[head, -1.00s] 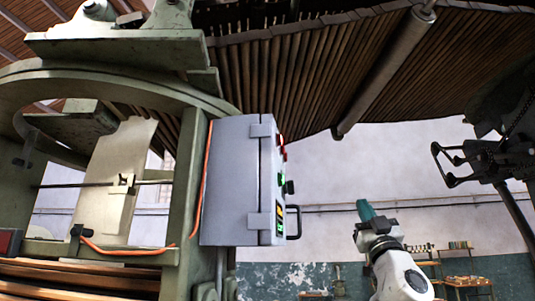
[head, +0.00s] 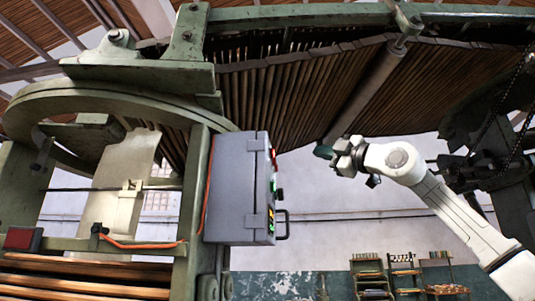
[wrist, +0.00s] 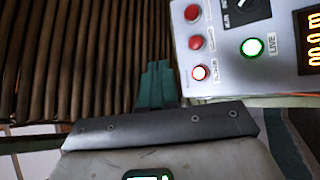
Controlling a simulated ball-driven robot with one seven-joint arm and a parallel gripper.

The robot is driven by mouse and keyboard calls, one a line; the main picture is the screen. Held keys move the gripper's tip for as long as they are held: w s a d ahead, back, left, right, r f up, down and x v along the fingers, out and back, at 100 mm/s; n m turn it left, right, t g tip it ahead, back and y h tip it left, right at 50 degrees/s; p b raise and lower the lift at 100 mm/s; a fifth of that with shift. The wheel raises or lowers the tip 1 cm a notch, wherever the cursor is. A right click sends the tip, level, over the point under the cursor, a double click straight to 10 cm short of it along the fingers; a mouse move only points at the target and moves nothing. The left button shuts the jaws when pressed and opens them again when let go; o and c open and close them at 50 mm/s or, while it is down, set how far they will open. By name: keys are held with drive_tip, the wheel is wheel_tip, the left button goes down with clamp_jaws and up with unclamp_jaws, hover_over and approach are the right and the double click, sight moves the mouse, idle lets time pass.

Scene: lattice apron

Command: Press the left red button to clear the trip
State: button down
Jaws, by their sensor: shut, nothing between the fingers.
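The grey control box (head: 238,190) is left of centre in the head view, its panel side facing right. Its red buttons (head: 273,157) show only edge-on there. In the wrist view, three red buttons run down the panel (wrist: 222,75): an upper one (wrist: 192,12), a middle one (wrist: 196,42) and a lower one with a lit white centre (wrist: 199,72). The panel looks turned on its side, so the lower one seems the left end. My gripper (head: 323,152) is shut and empty, right of the box and apart from it. Its teal fingers (wrist: 158,85) appear left of the lit button.
A green lit button (wrist: 252,47), a black knob (wrist: 240,8) and an orange display (wrist: 312,38) share the panel. A handle (head: 284,225) sticks out from the box. Brown slats (head: 290,100) hang overhead. Open air separates my gripper from the box.

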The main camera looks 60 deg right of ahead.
sight(272, 153)
drive_tip(key=shift+w, duration=0.1)
idle(0.3)
drive_tip(key=w+a+b, duration=0.1)
drive_tip(key=w+a, duration=0.2)
drive_tip(key=w, duration=0.5)
drive_tip(key=shift+a, duration=0.2)
drive_tip(key=shift+b, duration=0.45)
idle(1.6)
drive_tip(key=shift+w+a+b, duration=0.15)
drive_tip(key=shift+w+b, duration=0.2)
